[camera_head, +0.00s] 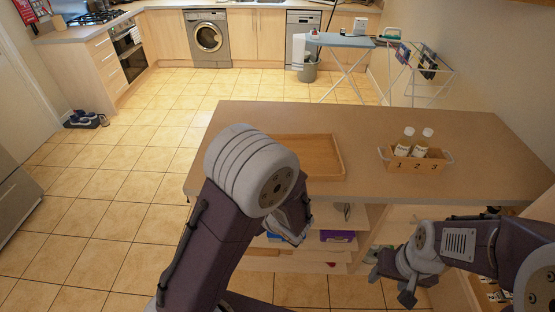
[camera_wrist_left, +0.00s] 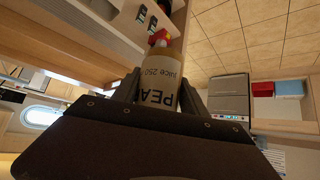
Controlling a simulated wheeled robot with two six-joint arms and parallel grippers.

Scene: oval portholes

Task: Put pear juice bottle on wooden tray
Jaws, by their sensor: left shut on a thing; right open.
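The pear juice bottle (camera_wrist_left: 160,72) shows in the left wrist view, with a pale label reading "PEA…" and "juice 250". My left gripper (camera_wrist_left: 160,92) is shut on it, one finger on each side. In the head view my left arm hides most of the left gripper, and I cannot make out the bottle there. The wooden tray (camera_head: 319,152) lies flat on the counter, looks empty, and is partly hidden by my left arm. My right gripper (camera_head: 391,286) is open and empty, low at the right in front of the counter.
A wooden crate (camera_head: 412,165) numbered 1, 2, 3 holds two white-capped bottles (camera_head: 420,143) on the counter (camera_head: 460,138), right of the tray. Open shelves with items, including a purple box (camera_head: 337,236), lie below. Counter space between tray and crate is clear.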

